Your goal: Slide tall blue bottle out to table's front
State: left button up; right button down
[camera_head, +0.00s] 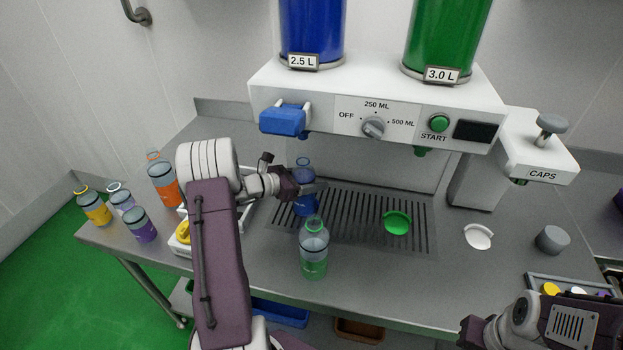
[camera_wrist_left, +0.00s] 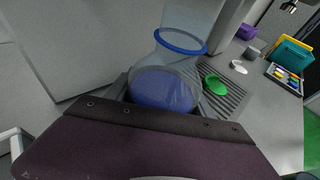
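The tall blue bottle (camera_head: 305,206) is clear, with blue liquid and a blue neck ring. It stands upright at the left end of the drip grate, below the blue spout. My left gripper (camera_head: 306,188) is at the bottle, with a finger across its upper body. In the left wrist view the bottle (camera_wrist_left: 165,85) rises just beyond the gripper's dark edge, its lower part hidden. The fingertips are hidden there, so I cannot tell whether they grip it. My right gripper (camera_head: 470,331) is at the lower right, away from the bottle, its opening unclear.
A green-filled bottle (camera_head: 314,248) stands in front of the blue bottle, near the table's front. The grate (camera_head: 365,222) holds a green cap (camera_head: 397,223). A white cap (camera_head: 478,237) and grey knob (camera_head: 551,239) lie to the right. Several bottles stand at the left, including an orange one (camera_head: 163,180).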

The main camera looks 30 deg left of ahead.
pick_arm(q)
grip_shut()
jog(key=s, duration=0.6)
jog(key=shift+a, duration=0.45)
jog(key=shift+r, duration=0.1)
jog(key=s, duration=0.6)
jog(key=shift+a, duration=0.4)
jog(key=shift+s+a+p, duration=0.25)
jog(key=shift+s+p, duration=0.05)
jog(key=shift+s, duration=1.2)
jog(key=shift+s+a+p, duration=0.2)
jog(key=shift+s+p, duration=0.05)
jog(key=shift+s, duration=1.2)
